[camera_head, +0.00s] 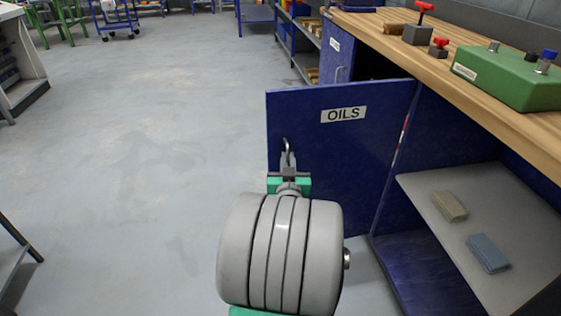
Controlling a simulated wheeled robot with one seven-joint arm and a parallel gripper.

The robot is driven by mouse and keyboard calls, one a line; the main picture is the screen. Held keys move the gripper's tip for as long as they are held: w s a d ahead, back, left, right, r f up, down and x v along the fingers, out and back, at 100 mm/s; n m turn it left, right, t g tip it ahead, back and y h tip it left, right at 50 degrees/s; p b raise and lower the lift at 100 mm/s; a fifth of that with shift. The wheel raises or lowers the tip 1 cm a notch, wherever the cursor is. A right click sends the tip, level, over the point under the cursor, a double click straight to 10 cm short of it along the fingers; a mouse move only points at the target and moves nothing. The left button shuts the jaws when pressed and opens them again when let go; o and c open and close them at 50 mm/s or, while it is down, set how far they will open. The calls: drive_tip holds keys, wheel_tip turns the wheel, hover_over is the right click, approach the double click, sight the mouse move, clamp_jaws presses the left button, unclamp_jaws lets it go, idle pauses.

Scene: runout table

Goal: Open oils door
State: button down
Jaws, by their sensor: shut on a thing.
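The oils door (335,165) is a dark blue panel with a white label reading "OILS" (343,114). It stands swung out from the bench cabinet, and the cabinet interior shows to its right. A thin metal handle (286,150) is near the door's left edge. My gripper (288,162) is at this handle and shut on it. My thick grey wrist hides the lower part of the door and some of the grip.
A grey shelf (460,275) in the open cabinet holds a beige block (450,206) and a blue-grey block (488,253). Above is a wooden worktop (480,95) with a green box (510,75). Another blue door (338,58) is behind. The floor (150,180) at left is clear.

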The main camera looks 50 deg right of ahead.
drive_tip(key=shift+s+a, duration=0.15)
drive_tip(key=shift+s, duration=0.5)
drive_tip(key=c, duration=1.8)
unclamp_jaws()
drive_tip(key=shift+w, duration=0.1)
drive_tip(key=shift+w+a, duration=0.1)
drive_tip(key=v, duration=0.7)
drive_tip(key=shift+s+a, duration=0.25)
drive_tip(key=shift+s, duration=0.1)
